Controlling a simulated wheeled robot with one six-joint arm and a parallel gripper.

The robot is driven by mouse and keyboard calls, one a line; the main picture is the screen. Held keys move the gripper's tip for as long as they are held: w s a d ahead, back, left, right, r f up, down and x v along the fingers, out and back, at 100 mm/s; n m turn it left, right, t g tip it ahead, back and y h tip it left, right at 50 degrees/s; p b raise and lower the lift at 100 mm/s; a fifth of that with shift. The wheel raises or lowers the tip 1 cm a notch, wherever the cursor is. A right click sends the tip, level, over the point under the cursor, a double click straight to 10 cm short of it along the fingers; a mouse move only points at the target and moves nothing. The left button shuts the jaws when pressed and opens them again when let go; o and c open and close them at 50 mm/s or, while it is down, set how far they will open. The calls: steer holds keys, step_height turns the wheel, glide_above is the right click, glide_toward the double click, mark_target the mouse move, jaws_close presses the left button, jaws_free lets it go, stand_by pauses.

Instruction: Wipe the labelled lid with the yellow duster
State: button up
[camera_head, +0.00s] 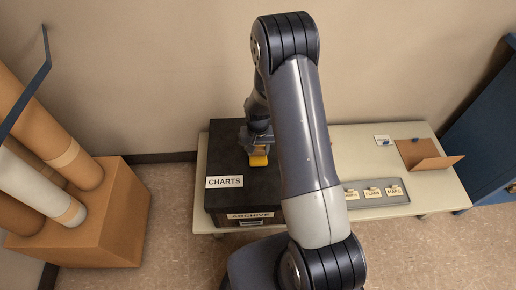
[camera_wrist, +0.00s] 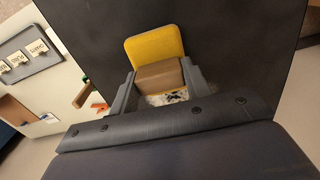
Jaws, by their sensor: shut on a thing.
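The yellow duster (camera_head: 259,161) is in my gripper over the black lid (camera_head: 226,159) of the archive box. In the wrist view the duster shows a yellow pad (camera_wrist: 155,46) and a brown grip block (camera_wrist: 160,75). My gripper (camera_wrist: 161,78) is shut on the brown block, one finger on each side. The pad is at or just above the lid; I cannot tell whether it touches. The lid carries a white CHARTS label (camera_head: 225,182) at its left front. A pale speckled patch (camera_wrist: 166,97) shows on the lid just below the block in the wrist view.
The box stands on the left of a cream table (camera_head: 438,190). A grey tray (camera_head: 377,192) with labelled cards and a brown folder (camera_head: 424,153) are to the right. A cardboard box (camera_head: 103,225) with rolled tubes stands left. A blue cabinet (camera_head: 483,135) is at right.

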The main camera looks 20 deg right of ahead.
steer(key=shift+f, duration=0.3)
steer(key=shift+w, duration=0.1)
steer(key=shift+w+d+r+b, duration=0.1)
steer(key=shift+w+d+b, duration=0.15)
steer(key=shift+w, duration=0.55)
steer(key=shift+w+d+b, duration=0.15)
steer(key=shift+w+b, duration=0.2)
steer(key=shift+w, duration=0.45)
steer(key=shift+w+d+b, duration=0.15)
steer(key=shift+w+b, duration=0.1)
steer(key=shift+w, duration=0.5)
steer(key=shift+w+d+b, duration=0.15)
steer(key=shift+w+b, duration=0.1)
steer(key=shift+w, duration=0.45)
steer(key=shift+w+d+b, duration=0.25)
steer(key=shift+w, duration=0.75)
steer(key=shift+w+d+b, duration=0.2)
steer(key=shift+w, duration=0.75)
steer(key=shift+w+d+f+b, duration=0.1)
steer(key=shift+w+d+b, duration=0.15)
steer(key=shift+w, duration=0.55)
steer(key=shift+w+d+f+b, duration=0.1)
steer(key=shift+w+b, duration=0.2)
steer(key=shift+w, duration=0.5)
